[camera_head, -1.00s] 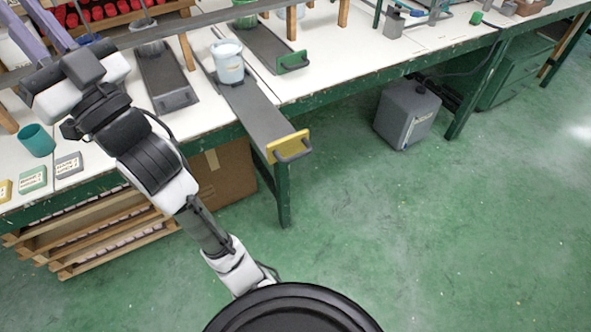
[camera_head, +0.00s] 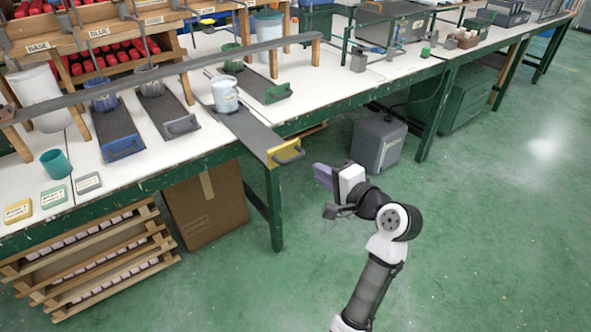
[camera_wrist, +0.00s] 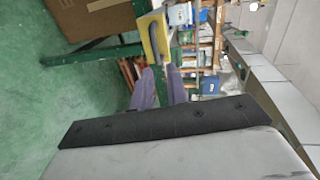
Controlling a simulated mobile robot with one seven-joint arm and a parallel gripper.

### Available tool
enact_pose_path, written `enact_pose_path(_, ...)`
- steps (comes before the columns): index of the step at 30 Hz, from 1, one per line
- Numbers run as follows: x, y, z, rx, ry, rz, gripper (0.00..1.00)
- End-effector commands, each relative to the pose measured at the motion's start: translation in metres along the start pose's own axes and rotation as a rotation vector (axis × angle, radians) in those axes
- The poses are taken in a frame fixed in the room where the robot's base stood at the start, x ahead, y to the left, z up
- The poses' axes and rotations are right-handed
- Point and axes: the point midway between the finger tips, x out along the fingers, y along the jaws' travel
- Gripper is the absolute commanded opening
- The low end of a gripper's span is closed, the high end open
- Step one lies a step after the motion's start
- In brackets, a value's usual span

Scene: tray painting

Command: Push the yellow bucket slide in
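The yellow-fronted slide (camera_head: 248,128) is a grey board sticking out past the table's front edge. Its yellow end plate (camera_head: 277,156) has a dark handle (camera_head: 290,152). A pale bucket (camera_head: 225,98) stands upright on its table end. My gripper (camera_head: 320,174) has purple fingers and is in front and to the right of the yellow plate, over the floor, apart from it. In the wrist view the two fingers (camera_wrist: 160,80) show a gap with nothing between them. They point towards the yellow plate (camera_wrist: 154,40), which lies beyond their tips.
Other slides with blue (camera_head: 124,148), grey (camera_head: 182,125) and green (camera_head: 278,93) fronts lie on the table to either side. A grey canister (camera_head: 378,142) stands on the floor behind my arm. The floor in front of the table is open.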

Motion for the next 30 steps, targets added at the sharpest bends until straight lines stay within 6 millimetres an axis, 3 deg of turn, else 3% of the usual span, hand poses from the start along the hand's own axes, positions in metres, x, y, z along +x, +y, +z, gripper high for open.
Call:
enact_pose_path(3,-0.005,0.008,-0.003,0.032,-0.008,0.013,0.16)
enact_pose_path(7,0.005,0.008,-0.003,0.035,-0.012,0.014,0.16)
enact_pose_path(21,0.100,0.008,-0.001,0.032,-0.012,0.014,0.16)
enact_pose_path(30,0.130,0.009,-0.002,0.031,-0.009,0.013,0.16)
